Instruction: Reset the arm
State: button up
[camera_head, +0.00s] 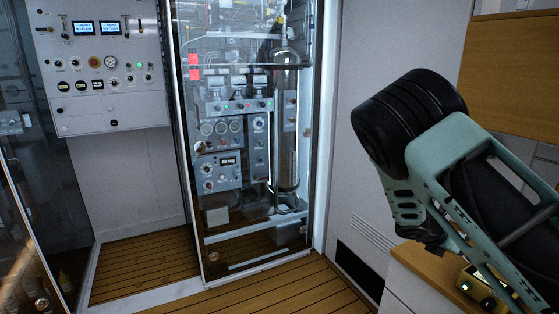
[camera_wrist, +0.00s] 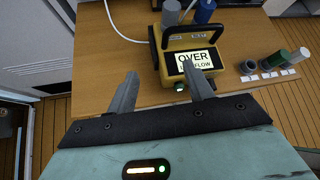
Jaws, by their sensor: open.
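My arm (camera_head: 440,150) shows at the right of the head view, teal and black, raised in front of the wall and over a wooden counter. The gripper's fingers cannot be made out in that view. In the wrist view my gripper (camera_wrist: 160,85) is open, its two grey fingers wide apart with nothing between them. Beyond the fingers a yellow device (camera_wrist: 180,50) stands on the wooden counter (camera_wrist: 110,70). Its screen reads "OVER" and a partly hidden word ending in "FLOW". The right finger covers part of the device's front.
A glass-fronted cabinet (camera_head: 250,150) with gauges stands mid-view in the head view. A control panel (camera_head: 105,75) hangs on the wall to its left. A white cable (camera_wrist: 122,32) runs to the device. Plank floor lies below.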

jog(key=s+a+r+m+g+y, duration=0.15)
jog(key=s+a+m+y, duration=0.45)
jog(key=a, duration=0.6)
jog(key=s+a+r+m+y, duration=0.2)
jog(key=s+a+m, duration=0.2)
jog(key=s+a, duration=0.6)
jog(key=s+a+r+m+y, duration=0.1)
jog(key=s+a+r+m, duration=0.2)
jog(key=s+a, duration=0.3)
jog(key=s+a+r+m+y, duration=0.2)
jog(key=s+a+r, duration=0.3)
jog(key=s, duration=0.5)
jog(key=shift+a+m, duration=0.4)
jog(key=shift+a, duration=0.8)
jog(key=shift+g, duration=0.25)
